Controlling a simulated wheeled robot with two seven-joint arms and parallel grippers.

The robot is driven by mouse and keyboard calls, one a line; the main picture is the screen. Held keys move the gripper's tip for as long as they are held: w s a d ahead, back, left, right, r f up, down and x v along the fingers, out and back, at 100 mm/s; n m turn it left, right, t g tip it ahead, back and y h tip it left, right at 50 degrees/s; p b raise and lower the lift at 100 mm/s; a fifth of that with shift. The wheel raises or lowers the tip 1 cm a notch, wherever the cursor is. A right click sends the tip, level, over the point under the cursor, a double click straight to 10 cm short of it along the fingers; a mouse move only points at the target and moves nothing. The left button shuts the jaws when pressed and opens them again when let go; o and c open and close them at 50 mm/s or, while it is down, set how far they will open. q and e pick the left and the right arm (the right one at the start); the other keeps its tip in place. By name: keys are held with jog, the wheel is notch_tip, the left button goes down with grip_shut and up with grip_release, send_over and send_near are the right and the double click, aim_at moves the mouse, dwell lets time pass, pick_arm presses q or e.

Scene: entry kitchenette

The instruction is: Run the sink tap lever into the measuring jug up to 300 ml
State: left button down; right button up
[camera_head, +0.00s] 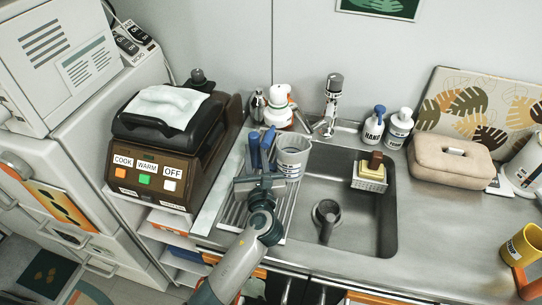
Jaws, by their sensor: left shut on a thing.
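The measuring jug (292,158) is a pale, open-topped cup with markings on its side. It is over the ribbed drainer, by the left edge of the sink basin. My left gripper (261,148), with blue fingers, reaches up from the bottom and is shut at the jug's left side; the fingers hide the exact grip. The sink tap (331,103) stands behind the basin, to the right of and beyond the jug, with its spout low at the front. I cannot make out any water stream or the water level in the jug. My right gripper is not in view.
A brown cooker (160,150) is at left, a beige box (450,160) and yellow mug (520,246) at right.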

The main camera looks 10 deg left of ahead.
aim_at(254, 141)
pick_arm(q)
jog(key=shift+r, duration=0.15)
